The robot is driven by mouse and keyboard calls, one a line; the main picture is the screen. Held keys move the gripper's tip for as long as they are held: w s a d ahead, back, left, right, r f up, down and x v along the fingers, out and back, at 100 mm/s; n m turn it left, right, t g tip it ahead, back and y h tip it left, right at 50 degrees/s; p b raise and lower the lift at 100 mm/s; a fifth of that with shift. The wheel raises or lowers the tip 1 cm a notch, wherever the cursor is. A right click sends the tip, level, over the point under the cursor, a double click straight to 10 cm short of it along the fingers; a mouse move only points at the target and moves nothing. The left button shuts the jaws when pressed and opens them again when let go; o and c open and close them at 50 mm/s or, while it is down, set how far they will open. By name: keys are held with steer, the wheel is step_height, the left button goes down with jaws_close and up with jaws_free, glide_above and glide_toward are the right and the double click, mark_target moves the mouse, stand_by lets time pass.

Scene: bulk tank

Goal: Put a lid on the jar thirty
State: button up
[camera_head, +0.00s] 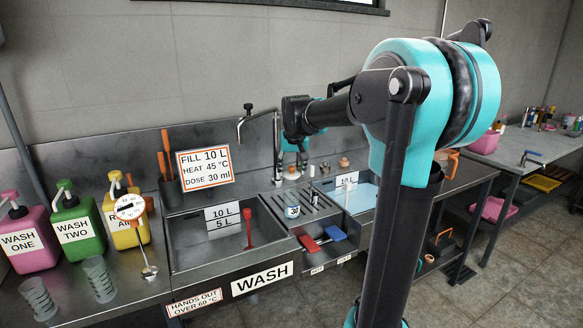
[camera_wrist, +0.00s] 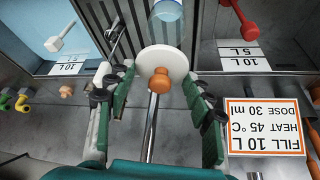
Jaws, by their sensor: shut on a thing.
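The jar thirty (camera_head: 292,211) is a small clear jar with a blue band and a "30" label. It stands upright and uncovered on the ridged drainer between the two basins. It also shows at the top edge of the wrist view (camera_wrist: 168,10), partly cut off. A round white lid with an orange knob (camera_wrist: 163,62) lies between my fingers in the wrist view. My gripper (camera_head: 291,166) is shut on this lid, at the back of the counter behind the jar. Whether the lid touches the counter cannot be told.
A tall tap (camera_head: 277,145) stands close to my gripper. An orange-knobbed piece (camera_head: 343,162) sits to the right. The left basin (camera_head: 190,245) holds a red tool; the right basin (camera_head: 362,200) holds water.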

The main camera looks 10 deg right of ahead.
steer(key=shift+f, duration=0.15)
step_height(320, 180, down, 6)
stand_by(1.2)
steer(key=shift+f, duration=0.15)
steer(key=o, duration=1)
steer(key=v, duration=1.2)
steer(key=shift+a, duration=0.1)
